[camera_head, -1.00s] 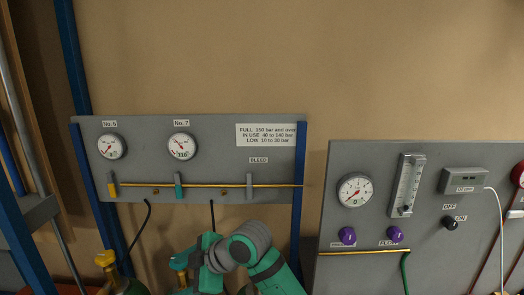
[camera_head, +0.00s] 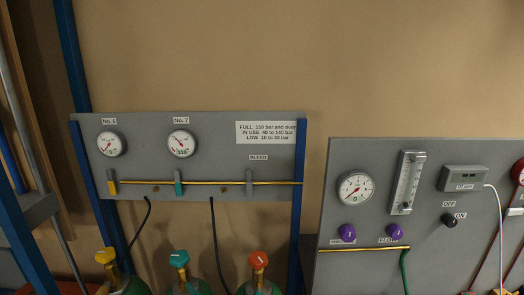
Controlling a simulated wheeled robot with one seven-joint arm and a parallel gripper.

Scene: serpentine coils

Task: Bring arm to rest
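No part of my arm or gripper shows in the head view now. Below the left gauge panel (camera_head: 220,155) stand gas cylinders with a yellow valve knob (camera_head: 106,256), a teal valve knob (camera_head: 178,258) and an orange-red valve knob (camera_head: 258,259). Their lower parts are cut off by the bottom edge. The panel carries the No. 6 gauge (camera_head: 110,143) and the No. 7 gauge (camera_head: 181,143).
At right a second grey panel (camera_head: 430,235) holds a dial gauge (camera_head: 356,187), a flow tube (camera_head: 407,182), purple knobs (camera_head: 347,233) and a black knob (camera_head: 449,221). A blue rack post (camera_head: 75,60) stands at left. The wall above is bare.

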